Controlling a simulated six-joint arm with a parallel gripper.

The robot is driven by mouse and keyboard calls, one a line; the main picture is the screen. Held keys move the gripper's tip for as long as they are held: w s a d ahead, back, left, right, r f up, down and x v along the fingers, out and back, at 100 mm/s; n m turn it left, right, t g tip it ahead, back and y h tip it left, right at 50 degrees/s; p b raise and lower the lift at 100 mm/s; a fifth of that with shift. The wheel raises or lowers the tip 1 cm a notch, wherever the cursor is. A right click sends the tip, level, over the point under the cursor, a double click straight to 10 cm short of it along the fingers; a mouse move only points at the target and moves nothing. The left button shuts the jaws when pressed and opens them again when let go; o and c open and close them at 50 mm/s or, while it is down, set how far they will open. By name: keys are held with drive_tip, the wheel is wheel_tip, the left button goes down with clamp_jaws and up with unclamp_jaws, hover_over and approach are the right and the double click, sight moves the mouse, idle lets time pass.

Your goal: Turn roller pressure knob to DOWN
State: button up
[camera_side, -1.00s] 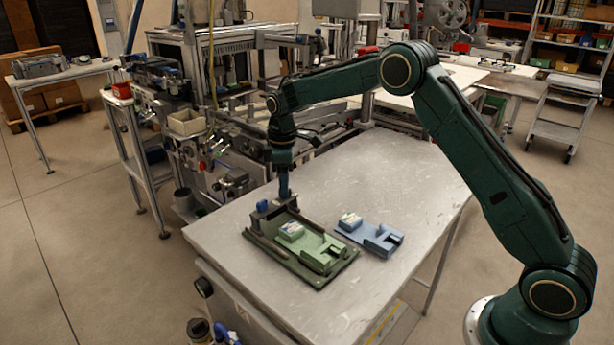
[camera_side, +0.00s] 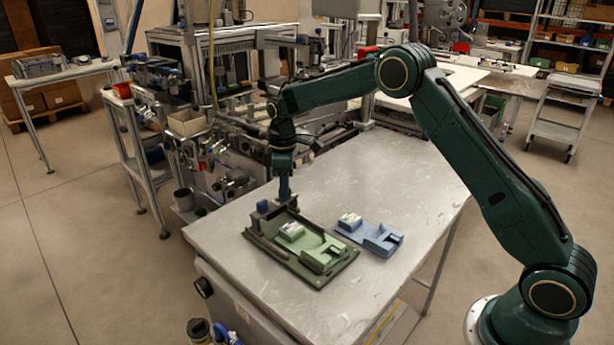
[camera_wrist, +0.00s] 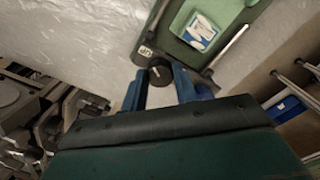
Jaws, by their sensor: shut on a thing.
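The roller pressure knob (camera_wrist: 160,74) is a small dark round knob with a faint light mark on top, seen in the wrist view. A small white label (camera_wrist: 146,52) sits beside it; it appears to read UP, upside down. My gripper (camera_wrist: 161,82) has its blue fingers on either side of the knob, shut on it. In the side view my gripper (camera_side: 284,197) points down at a dark block (camera_side: 267,213) on the back left corner of the green fixture (camera_side: 335,279). The knob is hidden there, and which way it points is hard to tell.
A light green part (camera_side: 320,259) lies in the fixture. A blue part (camera_side: 382,242) lies on the metal table (camera_side: 420,190) to its right. Machinery (camera_side: 225,175) stands close behind the table's left edge. The table's right and front areas are clear.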

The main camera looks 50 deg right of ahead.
drive_tip(key=m, duration=0.3)
drive_tip(key=shift+m, duration=0.3)
drive_tip(key=m, duration=0.3)
drive_tip(key=shift+m, duration=0.3)
drive_tip(key=m, duration=0.3)
drive_tip(key=shift+m, duration=0.4)
drive_tip(key=m, duration=0.3)
drive_tip(key=shift+m, duration=0.3)
drive_tip(key=m, duration=0.5)
drive_tip(key=shift+r, duration=0.1)
drive_tip(key=m, duration=0.6)
